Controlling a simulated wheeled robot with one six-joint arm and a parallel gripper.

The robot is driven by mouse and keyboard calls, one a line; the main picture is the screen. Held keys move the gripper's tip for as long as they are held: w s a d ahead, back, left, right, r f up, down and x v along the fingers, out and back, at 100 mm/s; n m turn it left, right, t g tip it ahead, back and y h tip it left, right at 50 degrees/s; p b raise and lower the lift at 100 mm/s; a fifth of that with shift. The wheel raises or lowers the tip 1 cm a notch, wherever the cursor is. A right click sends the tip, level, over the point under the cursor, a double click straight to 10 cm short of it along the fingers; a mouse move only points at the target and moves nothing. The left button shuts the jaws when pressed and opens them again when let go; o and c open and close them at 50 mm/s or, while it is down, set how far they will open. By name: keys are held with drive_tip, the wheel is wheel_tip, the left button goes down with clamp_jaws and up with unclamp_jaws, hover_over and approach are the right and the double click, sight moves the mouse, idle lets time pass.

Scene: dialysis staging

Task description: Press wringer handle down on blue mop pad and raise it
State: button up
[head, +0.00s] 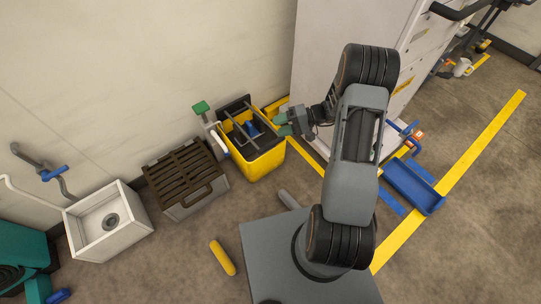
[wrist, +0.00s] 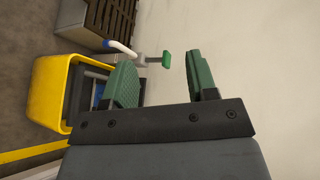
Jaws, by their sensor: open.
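A yellow mop bucket (head: 262,163) with a dark wringer stands by the wall in the head view. A blue mop pad (head: 251,129) lies inside the wringer, partly covered by dark bars. The wringer handle's green grip (head: 201,107) stands up at the bucket's left side. My gripper (head: 283,124) is open and empty at the bucket's right rim, apart from the handle. In the wrist view the green grip (wrist: 167,59) shows beyond the gap between my fingers (wrist: 162,85). The bucket (wrist: 48,98) is at the left there, and a strip of blue pad (wrist: 98,94) shows behind the left finger.
A dark slatted crate (head: 186,178) and a white sink (head: 108,222) stand left of the bucket. A tall white cabinet (head: 335,40) stands close on the right. A yellow cylinder (head: 222,257) lies on the floor. A blue tray (head: 412,186) is at the right.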

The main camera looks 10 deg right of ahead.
drive_tip(key=w+d+f+m+t+y+b, duration=0.1)
drive_tip(key=d+f+t+b, duration=0.1)
drive_tip(key=f, duration=0.5)
drive_tip(key=w+d+f+m+t+y+b, duration=0.1)
drive_tip(key=d+f+t+b, duration=0.1)
drive_tip(key=f, duration=0.5)
drive_tip(key=m+t+h+b, duration=0.2)
drive_tip(key=m+t+b, duration=0.25)
drive_tip(key=t, duration=0.35)
approach(271, 145)
drive_tip(key=shift+n+h, duration=0.25)
drive_tip(key=shift+h, duration=0.05)
drive_tip(key=b+x, duration=0.1)
drive_tip(key=x, duration=0.2)
drive_tip(key=b+x, duration=0.1)
drive_tip(key=x, duration=0.3)
drive_tip(key=b+x, duration=0.1)
drive_tip(key=x, duration=0.2)
drive_tip(key=shift+w+f+b, duration=0.35)
drive_tip(key=shift+b, duration=0.05)
clamp_jaws()
